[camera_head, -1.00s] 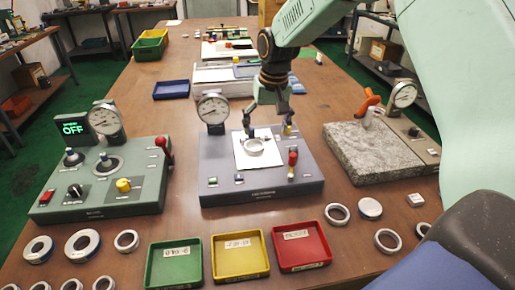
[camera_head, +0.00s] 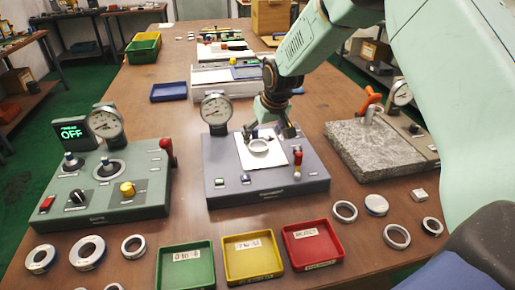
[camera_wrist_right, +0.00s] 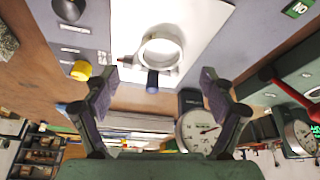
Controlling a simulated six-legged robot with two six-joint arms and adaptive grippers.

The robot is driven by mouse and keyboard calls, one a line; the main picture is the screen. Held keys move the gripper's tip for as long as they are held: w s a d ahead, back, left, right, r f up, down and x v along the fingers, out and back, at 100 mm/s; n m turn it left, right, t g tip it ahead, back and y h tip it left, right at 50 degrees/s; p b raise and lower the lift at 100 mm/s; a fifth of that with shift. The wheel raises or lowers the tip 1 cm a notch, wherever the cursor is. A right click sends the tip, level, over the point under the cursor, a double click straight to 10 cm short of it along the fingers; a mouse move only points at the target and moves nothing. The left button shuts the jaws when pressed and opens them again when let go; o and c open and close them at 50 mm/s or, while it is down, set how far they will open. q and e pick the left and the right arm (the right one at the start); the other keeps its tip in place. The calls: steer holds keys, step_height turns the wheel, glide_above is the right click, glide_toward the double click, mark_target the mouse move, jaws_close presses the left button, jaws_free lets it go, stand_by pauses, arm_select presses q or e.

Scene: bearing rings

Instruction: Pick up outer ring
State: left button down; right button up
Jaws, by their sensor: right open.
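The outer ring (camera_head: 258,147) is a silver ring lying flat on the white plate (camera_head: 245,158) of the middle grey gauge station (camera_head: 226,188). It also shows in the right wrist view (camera_wrist_right: 161,47), beyond and between the fingertips. My right gripper (camera_head: 268,131) is just behind the ring. In the right wrist view the right gripper (camera_wrist_right: 160,80) has its two fingers wide apart with nothing between them. The ring is apart from both fingers. My left gripper is not in view.
Green (camera_head: 186,284), yellow (camera_head: 253,276) and red (camera_head: 313,263) trays stand in front. Loose rings lie on both sides of them. A dial gauge (camera_head: 215,109) stands left of my right gripper, and a red-topped lever (camera_head: 298,160) right. A granite block (camera_head: 375,150) is farther right.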

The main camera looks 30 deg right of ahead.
mark_target(259, 146)
steer(key=x, duration=0.4)
steer(key=shift+s+f+b, duration=0.2)
steer(key=shift+s+b, duration=0.05)
steer(key=shift+b, duration=0.05)
steer(key=shift+w, duration=0.1)
steer(key=shift+a, duration=0.1)
steer(key=shift+c, duration=0.8)
steer(key=c, duration=0.5)
steer(key=shift+r, duration=0.1)
steer(key=c, duration=0.6)
steer(key=shift+c, duration=0.2)
